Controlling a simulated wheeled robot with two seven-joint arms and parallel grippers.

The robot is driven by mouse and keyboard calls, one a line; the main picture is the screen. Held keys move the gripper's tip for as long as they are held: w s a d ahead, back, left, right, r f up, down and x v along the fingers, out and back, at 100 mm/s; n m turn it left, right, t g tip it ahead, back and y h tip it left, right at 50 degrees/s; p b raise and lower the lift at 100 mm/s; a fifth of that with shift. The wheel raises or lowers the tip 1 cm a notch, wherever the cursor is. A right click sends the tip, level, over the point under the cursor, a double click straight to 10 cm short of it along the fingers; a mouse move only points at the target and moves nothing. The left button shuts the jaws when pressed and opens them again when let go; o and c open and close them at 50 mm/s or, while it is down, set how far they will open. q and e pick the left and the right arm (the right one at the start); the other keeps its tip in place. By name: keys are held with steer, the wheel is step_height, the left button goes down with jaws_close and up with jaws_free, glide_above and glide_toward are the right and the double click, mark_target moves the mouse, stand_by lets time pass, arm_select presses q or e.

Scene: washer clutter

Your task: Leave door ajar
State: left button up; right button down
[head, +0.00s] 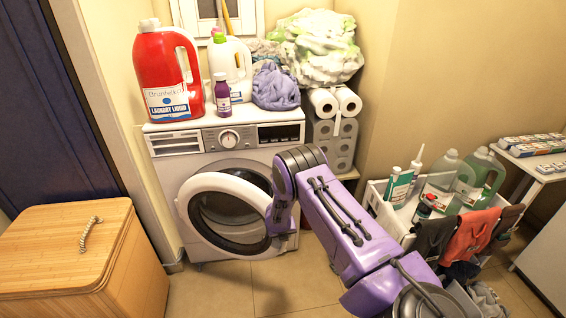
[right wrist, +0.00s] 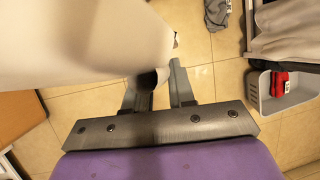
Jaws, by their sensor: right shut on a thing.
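The washer (head: 180,165) stands against the back wall, its round white-rimmed door (head: 190,190) partly open. The door stands out from the front, and part of the dark drum opening shows above and behind it. My purple right arm reaches in from the lower right, and my right gripper (right wrist: 163,85) is shut on the door's right edge. In the right wrist view the pale door (right wrist: 75,40) fills the upper left and partly hides the left finger. The exact contact is hard to see. My left gripper is not in view.
A wooden hamper (head: 70,255) stands at the left front. A white crate of bottles with cloths over its rim (head: 395,222) is at the right. A red bottle (head: 165,70) and other items crowd the washer top. Tiled floor (head: 220,290) before the door is clear.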

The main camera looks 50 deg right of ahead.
steer(key=shift+w+d, duration=0.35)
steer(key=shift+d, duration=0.2)
steer(key=c, duration=1)
jaws_free()
steer(key=shift+w, duration=0.1)
steer(key=shift+c, duration=0.2)
steer(key=p+v, duration=0.2)
steer(key=v, duration=0.8)
steer(key=shift+r, duration=0.3)
